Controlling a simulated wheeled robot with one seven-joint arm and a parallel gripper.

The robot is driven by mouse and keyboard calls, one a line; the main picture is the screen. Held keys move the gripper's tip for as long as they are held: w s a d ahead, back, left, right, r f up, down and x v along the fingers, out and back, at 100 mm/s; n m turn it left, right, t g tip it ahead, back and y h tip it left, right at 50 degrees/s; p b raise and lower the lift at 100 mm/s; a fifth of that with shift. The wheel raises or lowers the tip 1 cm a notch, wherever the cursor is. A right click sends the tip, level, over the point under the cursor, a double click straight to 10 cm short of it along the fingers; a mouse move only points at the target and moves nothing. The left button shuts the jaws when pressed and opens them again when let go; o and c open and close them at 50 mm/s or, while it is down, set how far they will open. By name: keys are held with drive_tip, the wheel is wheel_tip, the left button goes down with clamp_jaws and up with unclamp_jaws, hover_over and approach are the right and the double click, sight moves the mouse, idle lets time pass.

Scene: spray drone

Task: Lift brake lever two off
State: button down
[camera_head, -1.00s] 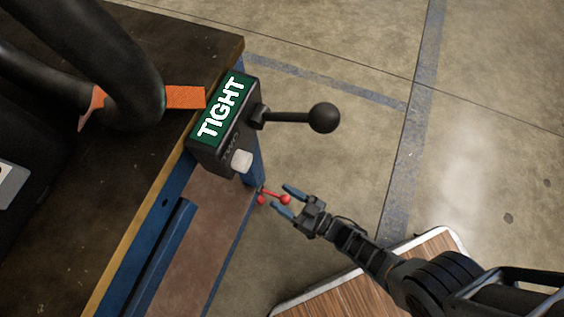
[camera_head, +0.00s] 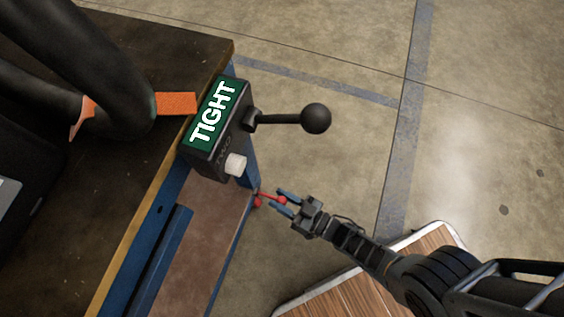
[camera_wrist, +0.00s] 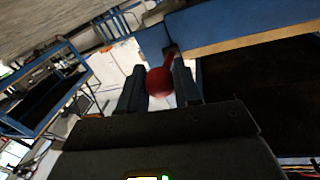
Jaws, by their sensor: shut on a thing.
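A red lever with a round red knob (camera_head: 281,200) sticks out from the blue bench leg at the lower middle of the head view.
A dark box with a green TIGHT sign (camera_head: 214,112) and a white button (camera_head: 236,163) hangs on the bench edge (camera_head: 140,228). A black ball-ended handle (camera_head: 316,118) juts right above my gripper. Open concrete floor lies to the right.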

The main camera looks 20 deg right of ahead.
sight(282, 200)
drive_tip(key=shift+r, duration=0.15)
drive_tip(key=r+g+p, duration=0.1)
drive_tip(key=p, duration=0.2)
drive_tip(key=shift+r+h+p, duration=0.2)
drive_tip(key=shift+h+p, duration=0.1)
drive_tip(key=r+g+h+p, duration=0.1)
drive_tip(key=p, duration=0.3)
drive_tip(key=shift+r+n+g, duration=0.25)
drive_tip(key=shift+n+g, duration=0.05)
drive_tip(key=shift+g, duration=0.1)
drive_tip(key=p, duration=0.2)
drive_tip(key=r+g+h+p, duration=0.1)
drive_tip(key=p, duration=0.2)
drive_tip(key=shift+w+a+r+g+h, duration=0.15)
drive_tip(key=shift+a+r+g+h, duration=0.05)
drive_tip(key=shift+g+h, duration=0.1)
drive_tip(key=shift+w+a+r+g+h+p, duration=0.15)
drive_tip(key=shift+g+h+p, duration=0.35)
drive_tip(key=shift+p, duration=0.7)
drive_tip(key=c, duration=0.8)
unclamp_jaws()
